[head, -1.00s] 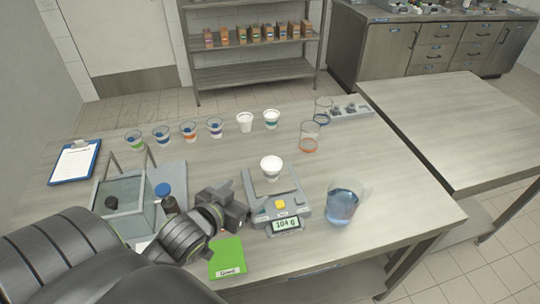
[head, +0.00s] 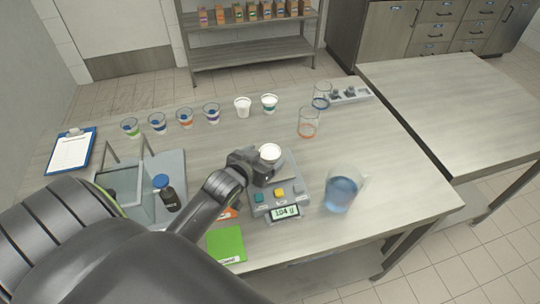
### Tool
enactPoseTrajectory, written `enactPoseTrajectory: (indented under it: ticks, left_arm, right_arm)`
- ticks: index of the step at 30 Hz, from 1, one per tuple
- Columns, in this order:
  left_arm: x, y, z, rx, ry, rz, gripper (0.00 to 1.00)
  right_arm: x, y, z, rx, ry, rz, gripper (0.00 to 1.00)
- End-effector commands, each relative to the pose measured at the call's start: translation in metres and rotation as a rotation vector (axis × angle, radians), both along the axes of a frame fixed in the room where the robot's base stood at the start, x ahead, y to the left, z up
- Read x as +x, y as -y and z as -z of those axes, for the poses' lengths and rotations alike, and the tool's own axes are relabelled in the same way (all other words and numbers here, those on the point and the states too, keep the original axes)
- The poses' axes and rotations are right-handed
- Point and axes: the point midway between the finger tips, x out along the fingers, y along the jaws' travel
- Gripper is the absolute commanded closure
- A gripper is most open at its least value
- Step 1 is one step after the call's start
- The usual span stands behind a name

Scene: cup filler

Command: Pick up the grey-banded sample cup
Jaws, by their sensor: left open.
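A white cup (head: 270,152) stands on the pan of the bench scale (head: 300,193). Its lower part is hidden behind my gripper, so its band does not show clearly. My left gripper (head: 258,166) is open, right at the near left side of this cup; I cannot tell whether the fingers are around it or touch it. Another whitish cup (head: 243,106) stands at the back, its band hard to make out. A teal-banded cup (head: 269,103) stands to its right. My right gripper is not in view.
Several clear cups with coloured bands, such as a green-banded one (head: 130,127), stand at the back left. A jug of blue liquid (head: 341,193) stands right of the scale. A dark bottle (head: 166,194), a glass box (head: 122,184) and a green card (head: 226,244) are near my arm.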

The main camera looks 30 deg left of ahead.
Motion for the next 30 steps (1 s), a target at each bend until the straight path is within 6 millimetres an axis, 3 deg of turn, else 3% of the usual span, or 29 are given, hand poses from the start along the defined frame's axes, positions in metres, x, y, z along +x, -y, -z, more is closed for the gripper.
enactPoseTrajectory:
  ticks: [7, 18, 28, 30]
  left_arm:
    - [0.012, -0.001, 0.004, 0.0, 0.0, 0.0, 0.18]
    - [0.048, -0.004, 0.02, 0.0, 0.0, 0.0, 0.18]
    - [0.051, -0.004, 0.022, 0.0, 0.0, 0.0, 0.18]
    - [0.051, -0.004, 0.022, 0.0, 0.0, 0.0, 0.27]
  right_arm:
    - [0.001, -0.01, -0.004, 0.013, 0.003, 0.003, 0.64]
    - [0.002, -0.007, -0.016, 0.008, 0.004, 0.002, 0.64]
    - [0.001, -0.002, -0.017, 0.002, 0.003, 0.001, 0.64]
    - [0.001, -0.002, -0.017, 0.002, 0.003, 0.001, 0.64]
